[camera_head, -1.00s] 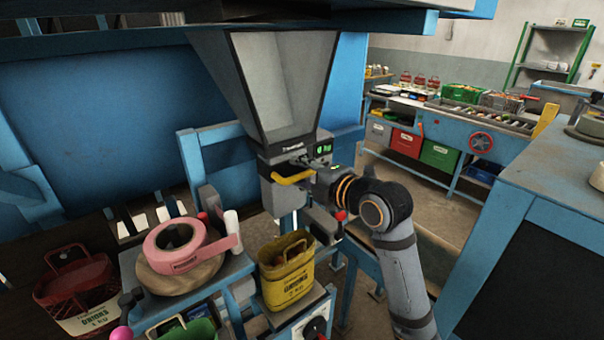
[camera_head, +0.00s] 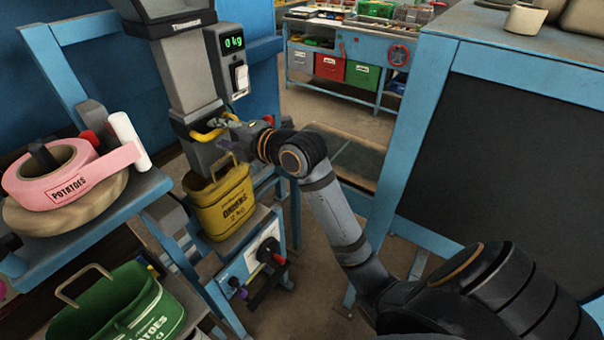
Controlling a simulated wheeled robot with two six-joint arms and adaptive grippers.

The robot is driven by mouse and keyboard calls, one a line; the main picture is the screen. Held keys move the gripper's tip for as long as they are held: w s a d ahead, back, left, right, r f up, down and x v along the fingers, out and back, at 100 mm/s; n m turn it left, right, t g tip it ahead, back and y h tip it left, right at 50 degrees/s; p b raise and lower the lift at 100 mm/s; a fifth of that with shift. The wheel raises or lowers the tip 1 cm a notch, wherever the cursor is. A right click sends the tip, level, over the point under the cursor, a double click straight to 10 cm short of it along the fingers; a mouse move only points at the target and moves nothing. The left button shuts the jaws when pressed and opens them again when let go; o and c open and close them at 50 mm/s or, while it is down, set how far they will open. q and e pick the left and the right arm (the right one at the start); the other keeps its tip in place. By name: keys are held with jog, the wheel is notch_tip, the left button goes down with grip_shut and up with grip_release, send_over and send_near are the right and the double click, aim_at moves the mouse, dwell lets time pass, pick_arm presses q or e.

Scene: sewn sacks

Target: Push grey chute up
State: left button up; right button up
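The grey chute (camera_head: 187,68) hangs upright at the upper left. Its lower end (camera_head: 205,158) reaches down to the mouth of a yellow onion sack (camera_head: 226,207). A yellow handle (camera_head: 186,131) crosses the front of the chute's lower part. My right gripper (camera_head: 224,136) is at the right side of this handle, its fingers close to or around it. The fingers are small and overlap the handle, so I cannot tell whether they are closed on it. My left gripper is not in view.
A scale display (camera_head: 232,42) reading 0 kg and a switch are right of the chute. Pink potato tape (camera_head: 66,190) lies on a shelf at left, above a green potato sack (camera_head: 118,312). A blue-framed dark panel (camera_head: 506,150) stands right of my arm.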

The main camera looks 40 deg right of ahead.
jog(key=r+p+v, duration=0.1)
jog(key=p+v, duration=1)
jog(key=p, duration=0.2)
pick_arm(q)
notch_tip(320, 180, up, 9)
jog(key=b, duration=0.2)
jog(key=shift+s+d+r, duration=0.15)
pick_arm(e)
jog(key=w+d+f+m+h, duration=0.4)
jog(key=d+f+m, duration=0.2)
jog(key=d+f, duration=0.7)
jog(key=shift+w+d+f+g+h, duration=0.2)
jog(key=shift+d+f+g+h, duration=0.15)
jog(key=shift+f, duration=0.8)
jog(key=shift+a, duration=0.1)
